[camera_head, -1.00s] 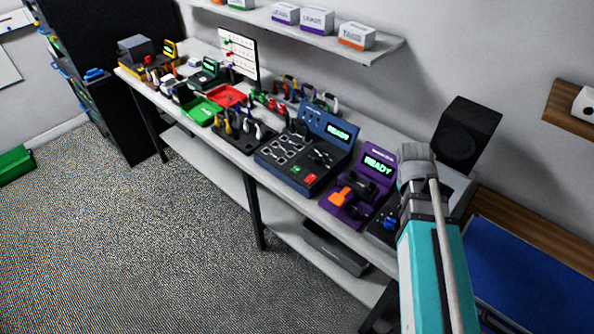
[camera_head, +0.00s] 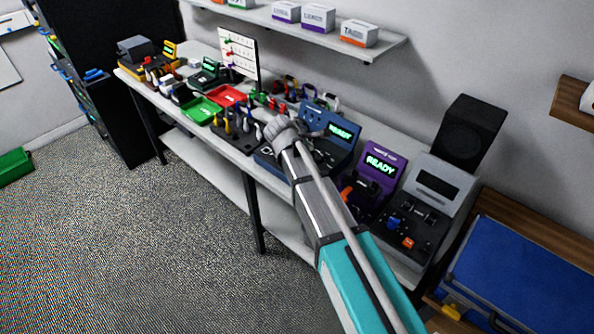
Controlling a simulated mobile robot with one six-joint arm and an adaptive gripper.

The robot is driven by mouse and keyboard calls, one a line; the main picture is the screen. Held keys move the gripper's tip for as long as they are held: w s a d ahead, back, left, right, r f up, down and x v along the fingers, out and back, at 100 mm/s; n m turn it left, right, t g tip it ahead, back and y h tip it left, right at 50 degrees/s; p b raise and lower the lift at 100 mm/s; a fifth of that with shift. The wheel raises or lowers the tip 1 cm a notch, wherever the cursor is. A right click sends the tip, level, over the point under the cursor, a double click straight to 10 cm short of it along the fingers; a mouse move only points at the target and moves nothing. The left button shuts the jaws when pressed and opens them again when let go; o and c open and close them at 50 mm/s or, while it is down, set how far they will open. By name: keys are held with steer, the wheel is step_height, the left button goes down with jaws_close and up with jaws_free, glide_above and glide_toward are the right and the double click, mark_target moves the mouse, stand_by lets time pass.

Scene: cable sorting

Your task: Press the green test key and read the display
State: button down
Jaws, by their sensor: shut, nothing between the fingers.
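The dark blue tester (camera_head: 322,118) stands mid-bench, and its green-lit display (camera_head: 341,133) reads READY. My arm crosses in front of its lower panel, so its green key and red key are hidden now. My gripper (camera_head: 268,122) is at the far end of the arm, over the left part of this tester. It is small and mostly blocked by my wrist; it is shut and empty. I cannot tell whether it touches anything. A purple tester (camera_head: 386,155) to the right also shows READY on its display (camera_head: 381,164).
A grey tester (camera_head: 440,187) with a blank display stands at the bench's right end, beside a black speaker (camera_head: 469,132). Dark holders with tools (camera_head: 240,127), a red tray (camera_head: 226,96) and a green tray (camera_head: 201,111) lie left. A shelf (camera_head: 385,51) hangs above.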

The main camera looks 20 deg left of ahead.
steer(key=a+n, duration=0.1)
steer(key=a, duration=0.1)
steer(key=a+n, duration=0.1)
steer(key=a, duration=0.1)
steer(key=shift+s+a+r+t, duration=0.1)
steer(key=shift+a+r+t, duration=0.1)
steer(key=shift+a+t, duration=0.15)
steer(key=shift+d+f+b, duration=0.1)
steer(key=shift+f+b, duration=0.1)
steer(key=shift+b, duration=0.1)
step_height(320, 180, down, 8)
steer(key=b, duration=0.8)
steer(key=shift+f, duration=0.2)
steer(key=shift+f+b, duration=0.8)
steer(key=shift+b, duration=0.2)
stand_by(1.9)
steer(key=shift+r, duration=0.2)
steer(key=shift+r+p, duration=0.65)
steer(key=shift+p, duration=0.2)
steer(key=shift+r+p, duration=2.5)
